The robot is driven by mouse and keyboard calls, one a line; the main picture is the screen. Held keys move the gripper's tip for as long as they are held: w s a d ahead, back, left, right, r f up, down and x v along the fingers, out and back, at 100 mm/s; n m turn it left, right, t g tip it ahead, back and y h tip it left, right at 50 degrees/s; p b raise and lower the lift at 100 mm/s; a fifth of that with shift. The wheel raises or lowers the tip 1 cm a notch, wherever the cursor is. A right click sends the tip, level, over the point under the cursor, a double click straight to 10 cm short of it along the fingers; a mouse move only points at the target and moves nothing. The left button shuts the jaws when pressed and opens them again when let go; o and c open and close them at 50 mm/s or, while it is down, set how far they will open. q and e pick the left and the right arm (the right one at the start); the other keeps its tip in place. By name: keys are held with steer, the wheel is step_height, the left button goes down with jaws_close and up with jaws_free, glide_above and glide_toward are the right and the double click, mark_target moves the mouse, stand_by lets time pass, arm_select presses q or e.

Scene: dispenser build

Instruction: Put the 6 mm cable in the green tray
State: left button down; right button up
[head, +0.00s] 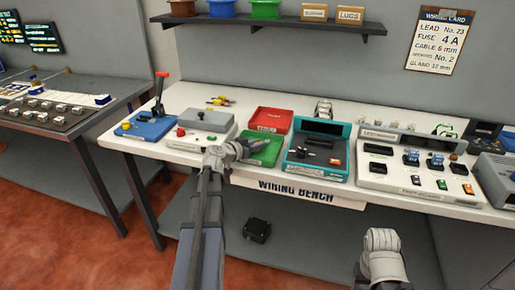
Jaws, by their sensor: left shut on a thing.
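The green tray (265,155) lies on the bench right of centre-left, in front of a red tray. My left gripper (240,148) is at the left edge of the green tray, over or just beside it. It is shut on a small dark piece at its fingertips, mostly hidden by the fingers; I cannot tell whether this is the 6 mm cable or whether it touches the tray. My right gripper (383,242) is low in front of the bench, away from the trays; its jaw opening does not show.
A red tray (270,120) is behind the green one. A grey box (207,128) and a blue lever device (148,126) stand left. A teal-edged case (318,152) and a pale module panel (412,165) stand right. A wiring card (440,40) hangs on the wall.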

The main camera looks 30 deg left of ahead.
arm_select(q)
steer(key=shift+f, duration=0.15)
steer(key=c, duration=0.8)
jaws_free()
steer(key=shift+o, duration=0.2)
steer(key=shift+r, duration=0.25)
steer(key=shift+s+r, duration=0.15)
steer(key=shift+s, duration=0.2)
steer(key=p+v, duration=0.3)
steer(key=v, duration=0.8)
steer(key=shift+s+a, duration=0.1)
steer(key=shift+s, duration=0.05)
